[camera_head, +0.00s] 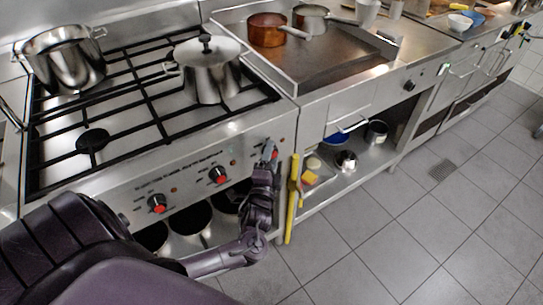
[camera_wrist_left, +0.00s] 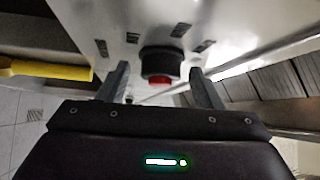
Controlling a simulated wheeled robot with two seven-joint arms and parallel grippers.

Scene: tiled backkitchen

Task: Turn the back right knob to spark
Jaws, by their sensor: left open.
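The stove's front panel (camera_head: 125,190) carries black and red knobs: a left one (camera_head: 157,203), a middle one (camera_head: 217,175) and a right one, mostly hidden behind my left gripper (camera_head: 270,158). I cannot read labels that say which is the back right knob. In the left wrist view the knob (camera_wrist_left: 160,63) at my left gripper (camera_wrist_left: 158,85) is black with a red part, and dark marks surround it on the panel. The open fingers stand on either side of it, with gaps visible on both sides. My right gripper is not in view.
A yellow handle (camera_head: 293,200) hangs upright just right of my left gripper; it also shows in the left wrist view (camera_wrist_left: 45,69). A lidded pot (camera_head: 208,75) and an open pot (camera_head: 65,62) stand on the stove. The tiled floor (camera_head: 400,235) at right is clear.

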